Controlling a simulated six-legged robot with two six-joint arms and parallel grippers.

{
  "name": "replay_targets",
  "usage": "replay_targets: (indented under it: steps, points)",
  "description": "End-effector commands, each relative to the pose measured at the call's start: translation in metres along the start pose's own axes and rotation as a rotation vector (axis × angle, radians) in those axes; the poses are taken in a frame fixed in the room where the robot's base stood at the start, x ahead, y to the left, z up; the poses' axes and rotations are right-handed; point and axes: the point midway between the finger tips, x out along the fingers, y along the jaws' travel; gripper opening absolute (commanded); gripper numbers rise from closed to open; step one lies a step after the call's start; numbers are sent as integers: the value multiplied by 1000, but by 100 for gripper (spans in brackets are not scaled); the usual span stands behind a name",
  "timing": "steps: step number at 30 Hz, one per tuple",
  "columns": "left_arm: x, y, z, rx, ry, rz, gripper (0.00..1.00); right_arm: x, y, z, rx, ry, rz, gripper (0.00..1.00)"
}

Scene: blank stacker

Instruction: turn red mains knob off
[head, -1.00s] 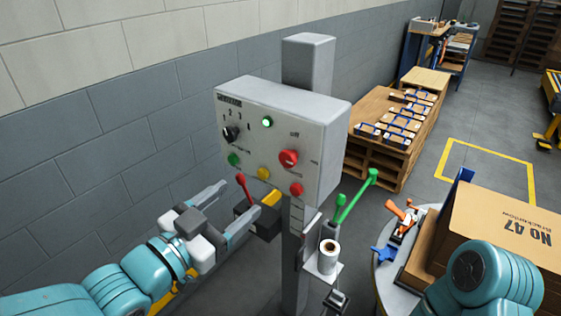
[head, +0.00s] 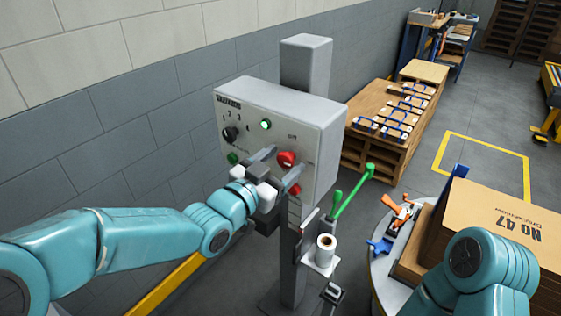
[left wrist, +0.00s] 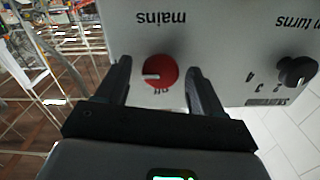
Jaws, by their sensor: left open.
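The red mains knob (head: 286,158) is on the front of a grey control box (head: 300,112). In the left wrist view the red knob (left wrist: 161,71) is between my two fingers, with visible gaps on both sides. Its white mark points left there, with the "off" label just below the knob and "mains" above it. My left gripper (head: 279,164) is open in front of the box face. In the left wrist view my left gripper (left wrist: 159,66) has its fingers on either side of the knob. My right gripper is outside the views.
A black knob (head: 230,134), a lit green lamp (head: 266,125) and a red button (head: 295,189) share the panel. A green lever (head: 354,194) and a paper roll (head: 326,247) are right of the post. A large carton (head: 495,220) stands at the right.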

Motion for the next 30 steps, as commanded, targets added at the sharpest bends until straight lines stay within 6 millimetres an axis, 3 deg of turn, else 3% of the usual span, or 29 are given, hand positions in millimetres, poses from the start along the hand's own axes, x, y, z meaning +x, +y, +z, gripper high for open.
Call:
replay_targets:
  steps: [2, 3, 8, 20, 30]
  points:
    - [0, 0, 0, 0, 0, 0, 67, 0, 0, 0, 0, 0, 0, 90]
    - [0, 0, 0, 0, 0, 0, 61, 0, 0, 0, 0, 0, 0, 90]
    - [0, 0, 0, 0, 0, 0, 11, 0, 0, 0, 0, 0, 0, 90]
    - [0, 0, 2, -62, 1, 0, 11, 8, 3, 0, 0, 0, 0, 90]
    - [0, 0, 4, -320, 0, -1, 11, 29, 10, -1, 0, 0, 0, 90]
